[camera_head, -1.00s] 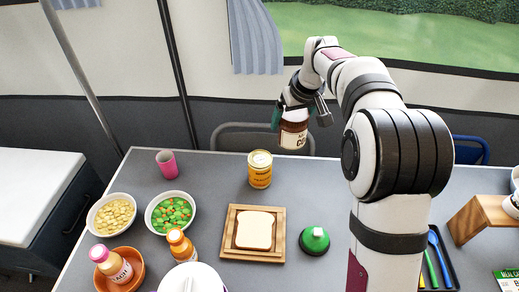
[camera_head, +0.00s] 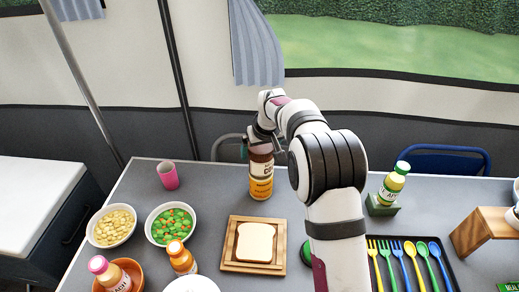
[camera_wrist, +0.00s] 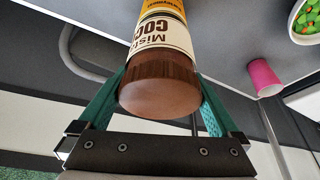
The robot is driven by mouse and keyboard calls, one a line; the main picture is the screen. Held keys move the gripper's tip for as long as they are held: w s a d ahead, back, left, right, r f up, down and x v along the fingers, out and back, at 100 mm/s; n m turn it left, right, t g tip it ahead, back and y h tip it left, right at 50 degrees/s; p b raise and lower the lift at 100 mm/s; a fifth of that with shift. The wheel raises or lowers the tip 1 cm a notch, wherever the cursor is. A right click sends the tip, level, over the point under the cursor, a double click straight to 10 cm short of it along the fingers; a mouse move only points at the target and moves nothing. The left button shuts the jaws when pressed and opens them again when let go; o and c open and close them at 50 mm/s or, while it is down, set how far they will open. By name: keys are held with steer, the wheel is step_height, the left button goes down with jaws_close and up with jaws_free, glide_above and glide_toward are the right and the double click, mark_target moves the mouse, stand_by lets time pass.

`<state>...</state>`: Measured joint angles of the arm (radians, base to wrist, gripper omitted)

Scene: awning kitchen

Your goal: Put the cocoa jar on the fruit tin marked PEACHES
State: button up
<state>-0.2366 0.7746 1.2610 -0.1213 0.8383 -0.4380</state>
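The cocoa jar (camera_head: 261,161) has a brown lid and a cream label. It is upright directly over the yellow-orange fruit tin (camera_head: 261,187), with no visible gap between them; whether its weight rests on the tin I cannot tell. My gripper (camera_head: 260,146) is at the jar's upper part. In the wrist view, the teal fingers of my gripper (camera_wrist: 163,85) close on both sides of the cocoa jar (camera_wrist: 168,45), near its lid. A strip of the fruit tin (camera_wrist: 166,7) shows beyond the jar. The tin's wording is too small to read.
A pink cup (camera_head: 168,175) stands left of the tin. A wooden board (camera_head: 228,262) with bread lies in front. Bowls of chips (camera_head: 111,225) and vegetables (camera_head: 171,222) are at left. A cutlery tray (camera_head: 452,270) and a green-capped bottle (camera_head: 393,183) are at right.

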steer(key=v, duration=1.2)
steer(key=shift+r, duration=0.15)
steer(key=s+d+r+m+g, duration=0.1)
steer(key=s+d+m, duration=0.15)
steer(key=s, duration=0.45)
steer(key=s+d+r+m+g, duration=0.15)
steer(key=s+d, duration=0.25)
steer(key=s, duration=0.4)
steer(key=s+d+f+m+g, duration=0.1)
steer(key=s+f+m, duration=0.2)
steer(key=s, duration=0.9)
steer(key=s+d+f+m+g, duration=0.1)
steer(key=s+d+f+m, duration=0.1)
steer(key=s, duration=1)
steer(key=shift+f+m, duration=0.6)
steer(key=shift+f, duration=0.3)
